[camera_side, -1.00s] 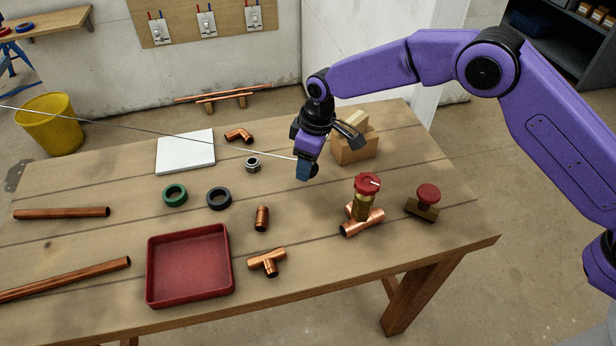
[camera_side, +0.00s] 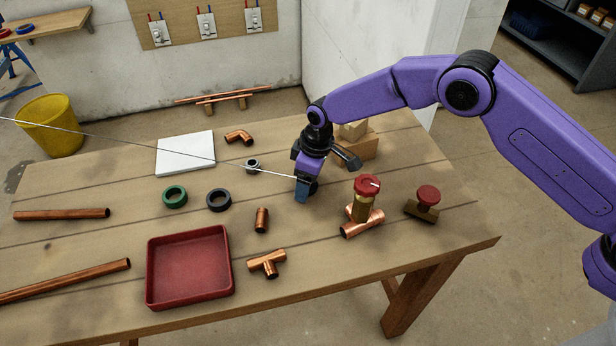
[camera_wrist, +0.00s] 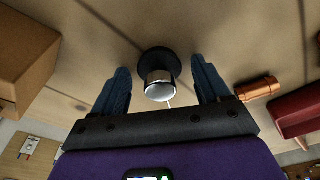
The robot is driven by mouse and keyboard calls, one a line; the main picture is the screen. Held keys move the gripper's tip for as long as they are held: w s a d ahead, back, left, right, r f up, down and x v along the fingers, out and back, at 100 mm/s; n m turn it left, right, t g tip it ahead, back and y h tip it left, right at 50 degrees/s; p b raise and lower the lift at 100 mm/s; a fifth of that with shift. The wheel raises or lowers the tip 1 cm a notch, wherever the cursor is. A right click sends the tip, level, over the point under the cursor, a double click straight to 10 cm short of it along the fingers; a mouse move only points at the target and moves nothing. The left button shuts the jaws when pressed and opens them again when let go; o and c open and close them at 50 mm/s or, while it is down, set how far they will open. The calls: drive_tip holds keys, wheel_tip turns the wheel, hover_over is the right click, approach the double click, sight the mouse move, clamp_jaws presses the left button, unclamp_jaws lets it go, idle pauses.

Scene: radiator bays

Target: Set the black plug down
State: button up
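The black plug (camera_wrist: 171,58) shows in the wrist view as a dark round disc with a bright metal hex end facing the camera. My gripper (camera_wrist: 158,64) has its two blue fingers on either side of the plug, with a visible gap on each side. It is open. In the side view my gripper (camera_side: 304,197) points down close above the tabletop, left of the brass valve. A dark round shape beside the blue finger there seems to be the plug, partly hidden. I cannot tell for sure whether the plug touches the table.
A valve with a red knob (camera_side: 366,186) stands right of my gripper, and a cardboard box (camera_side: 358,150) sits behind it. A steel nut (camera_side: 252,166), a black ring (camera_side: 219,199) and a copper coupling (camera_side: 262,220) lie left. A red tray (camera_side: 190,268) is at the front.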

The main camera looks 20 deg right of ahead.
drive_tip(key=shift+r, duration=0.1)
idle(0.3)
wheel_tip(320, 180, up, 17)
drive_tip(key=s+d, duration=0.1)
drive_tip(key=d, duration=0.1)
drive_tip(key=shift+s, duration=0.4)
drive_tip(key=s+d+r, duration=0.2)
drive_tip(key=s+d, duration=0.8)
drive_tip(key=s, duration=0.2)
drive_tip(key=s+d+r+n, duration=0.1)
drive_tip(key=s+d+r, duration=0.2)
drive_tip(key=s+d, duration=0.8)
drive_tip(key=shift+s+d+r+g+h, duration=0.3)
drive_tip(key=shift+s+g+h, duration=0.1)
drive_tip(key=shift+s, duration=0.35)
drive_tip(key=s+d, duration=0.3)
drive_tip(key=s+d+f, duration=0.1)
drive_tip(key=s+d, duration=0.3)
drive_tip(key=s+d+f, duration=0.1)
drive_tip(key=s+d, duration=0.2)
drive_tip(key=shift+s+d, duration=0.2)
drive_tip(key=shift+d, duration=0.1)
drive_tip(key=shift+c, duration=1.3)
